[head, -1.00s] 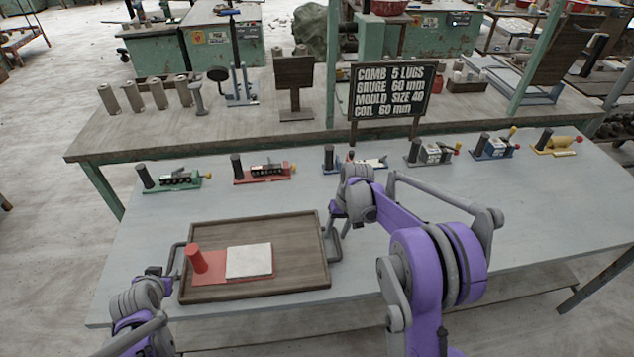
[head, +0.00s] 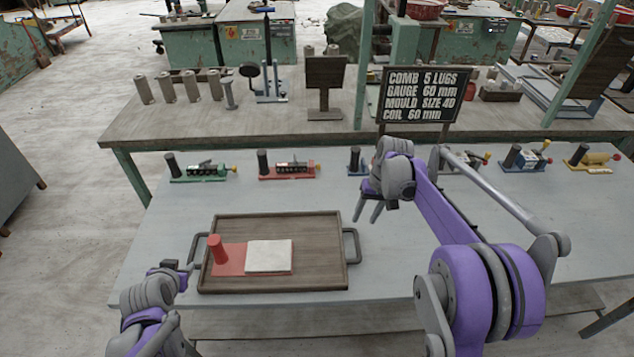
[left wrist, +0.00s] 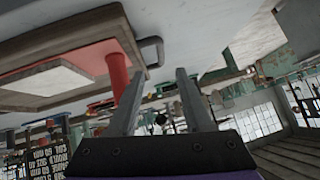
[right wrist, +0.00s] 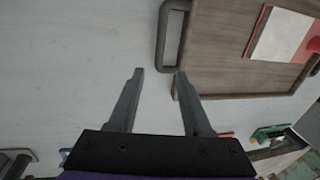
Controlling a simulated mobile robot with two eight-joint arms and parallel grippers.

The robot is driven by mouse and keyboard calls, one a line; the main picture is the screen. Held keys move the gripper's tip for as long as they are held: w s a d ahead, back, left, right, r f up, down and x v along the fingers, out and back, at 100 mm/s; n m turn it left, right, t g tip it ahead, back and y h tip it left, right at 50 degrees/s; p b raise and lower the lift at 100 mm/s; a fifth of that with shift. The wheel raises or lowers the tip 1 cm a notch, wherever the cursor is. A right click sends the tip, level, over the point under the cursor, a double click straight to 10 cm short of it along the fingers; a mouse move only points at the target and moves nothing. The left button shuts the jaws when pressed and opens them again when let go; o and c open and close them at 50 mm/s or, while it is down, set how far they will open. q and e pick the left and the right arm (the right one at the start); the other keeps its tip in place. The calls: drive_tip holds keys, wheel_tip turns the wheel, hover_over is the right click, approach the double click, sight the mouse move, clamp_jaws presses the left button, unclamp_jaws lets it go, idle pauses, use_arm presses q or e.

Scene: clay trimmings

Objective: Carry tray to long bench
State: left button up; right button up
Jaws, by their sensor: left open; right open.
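The brown wooden tray (head: 320,268) lies flat on the grey-topped front bench (head: 420,275), near its front edge. It carries a red plate with an upright red cylinder (head: 217,248) and a pale square slab (head: 270,256). My left gripper (head: 192,267) is open just outside the tray's left handle (head: 196,250), which also shows in the left wrist view (left wrist: 151,51). My right gripper (head: 367,212) is open and empty, above and beyond the right handle (head: 353,246). In the right wrist view that handle (right wrist: 166,45) lies ahead of the apart fingertips, outside them.
Several coloured tools, including a green one (head: 200,172) and a red one (head: 287,170), line the front bench's back edge. A wooden bench (head: 180,125) behind holds cylinders, a stand and a black sign (head: 420,95). The front bench is clear around the tray.

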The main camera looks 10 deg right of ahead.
drive_tip(key=shift+d+r, duration=0.15)
drive_tip(key=shift+r, duration=0.7)
drive_tip(key=shift+d+r, duration=0.15)
drive_tip(key=shift+r, duration=0.7)
drive_tip(key=s+a+r+t+h, duration=0.1)
drive_tip(key=s+a+r, duration=0.1)
drive_tip(key=s, duration=0.5)
drive_tip(key=s+a+r+t, duration=0.2)
drive_tip(key=s+a, duration=0.1)
drive_tip(key=s, duration=0.5)
use_arm(q)
drive_tip(key=s+d+r+n+g, duration=0.1)
drive_tip(key=s+d, duration=0.3)
drive_tip(key=s, duration=0.6)
drive_tip(key=s+d+r+n+g+h, duration=0.1)
drive_tip(key=s+d, duration=0.3)
drive_tip(key=s, duration=0.6)
drive_tip(key=shift+s+r+g, duration=0.2)
drive_tip(key=shift+s+g, duration=0.1)
drive_tip(key=shift+g, duration=0.6)
use_arm(e)
drive_tip(key=s+f+t, duration=0.1)
drive_tip(key=s+f, duration=0.1)
drive_tip(key=s, duration=0.5)
drive_tip(key=s+a+f+n+t+h, duration=0.1)
drive_tip(key=s+f, duration=0.2)
drive_tip(key=s, duration=0.4)
drive_tip(key=shift+f, duration=0.25)
drive_tip(key=shift+a, duration=0.1)
